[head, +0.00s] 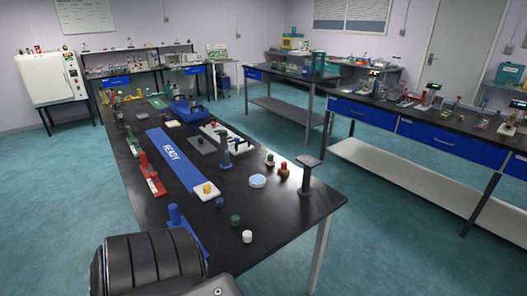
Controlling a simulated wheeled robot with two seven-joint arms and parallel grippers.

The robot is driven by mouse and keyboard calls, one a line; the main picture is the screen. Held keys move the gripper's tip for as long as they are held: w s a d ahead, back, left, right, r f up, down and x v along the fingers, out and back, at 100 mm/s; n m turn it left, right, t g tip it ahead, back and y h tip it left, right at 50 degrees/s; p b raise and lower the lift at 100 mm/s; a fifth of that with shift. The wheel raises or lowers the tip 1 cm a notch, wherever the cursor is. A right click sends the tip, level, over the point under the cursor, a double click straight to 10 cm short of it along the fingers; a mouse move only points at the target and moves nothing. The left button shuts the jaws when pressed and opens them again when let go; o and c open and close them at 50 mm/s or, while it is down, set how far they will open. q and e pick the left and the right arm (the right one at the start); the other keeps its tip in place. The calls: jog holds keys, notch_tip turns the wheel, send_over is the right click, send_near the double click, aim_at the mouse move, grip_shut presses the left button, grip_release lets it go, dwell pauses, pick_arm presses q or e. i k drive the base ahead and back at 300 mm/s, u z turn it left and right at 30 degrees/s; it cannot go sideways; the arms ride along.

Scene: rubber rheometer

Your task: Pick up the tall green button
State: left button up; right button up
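A small green button-like piece (235,220) stands upright near the front of the black table, left of its front right corner. A longer green piece (133,142) lies farther back along the table's left side. From this view I cannot tell for certain which is the tall green button. Neither gripper is in view. Only a black ribbed part and a grey part of my own body show at the bottom left.
The black table (275,215) also holds a blue READY strip (172,160), a red piece (150,174), a blue stand (178,218), a white knob (247,236), a blue-white dish (258,181) and a grey post (306,178).

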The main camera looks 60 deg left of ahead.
aim_at(235, 220)
jog(key=u, duration=0.05)
jog(key=i, duration=2.4)
jog(key=u, duration=2.65)
